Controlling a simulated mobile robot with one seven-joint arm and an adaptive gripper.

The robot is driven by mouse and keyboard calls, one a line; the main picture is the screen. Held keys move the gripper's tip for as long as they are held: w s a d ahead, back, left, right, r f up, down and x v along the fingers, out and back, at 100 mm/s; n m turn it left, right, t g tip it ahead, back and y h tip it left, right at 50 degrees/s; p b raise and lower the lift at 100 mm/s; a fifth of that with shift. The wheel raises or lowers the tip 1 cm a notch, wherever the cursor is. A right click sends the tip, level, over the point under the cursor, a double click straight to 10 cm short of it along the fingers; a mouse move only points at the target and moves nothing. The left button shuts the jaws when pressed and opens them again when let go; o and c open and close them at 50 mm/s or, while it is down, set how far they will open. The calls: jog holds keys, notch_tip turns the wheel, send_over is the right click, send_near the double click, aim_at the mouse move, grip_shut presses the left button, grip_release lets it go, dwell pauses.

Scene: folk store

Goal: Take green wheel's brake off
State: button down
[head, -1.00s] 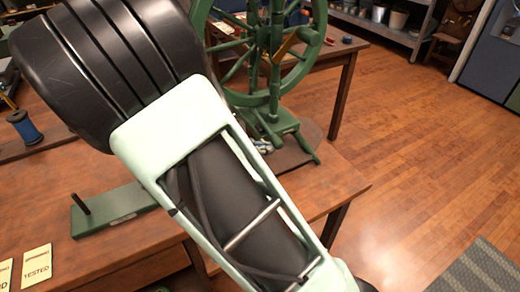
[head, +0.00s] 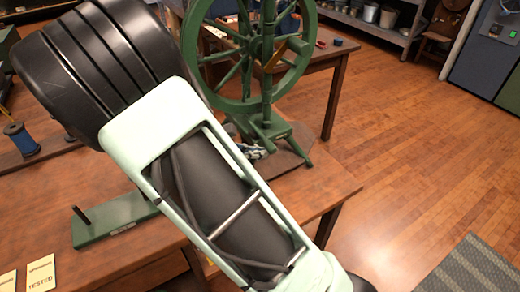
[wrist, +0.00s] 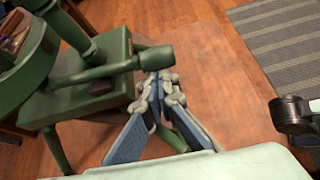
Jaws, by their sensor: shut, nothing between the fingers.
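The green wheel (head: 204,88) stands on its green stand on a wooden table, upper middle of the head view. In the wrist view, the wheel's rim (wrist: 30,65) and green bench (wrist: 85,85) fill the upper left. A green rod with a thick rounded end (wrist: 153,59) sticks out from there. My gripper (wrist: 157,82) is shut and empty, its tips just below that end; contact is unclear. In the head view my arm hides part of the wheel.
A green base with a dark peg (head: 112,218) and a blue spool (head: 22,138) are on the table at left. Cards (head: 42,272) lie near its front edge. Shelves and cabinets stand behind. Wooden floor (head: 410,150) is open at right, with a grey mat (head: 470,268).

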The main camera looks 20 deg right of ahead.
aim_at(269, 144)
jog(key=shift+s+d+r+n+g+p, duration=0.1)
jog(key=shift+r+n+g+p, duration=0.7)
jog(key=shift+p, duration=1.65)
jog(key=r+n+g+p, duration=0.1)
jog(key=p, duration=0.4)
jog(key=shift+r+h+p, duration=0.3)
jog(key=shift+r+p, duration=0.25)
jog(key=shift+p, duration=0.4)
jog(key=shift+r, duration=0.2)
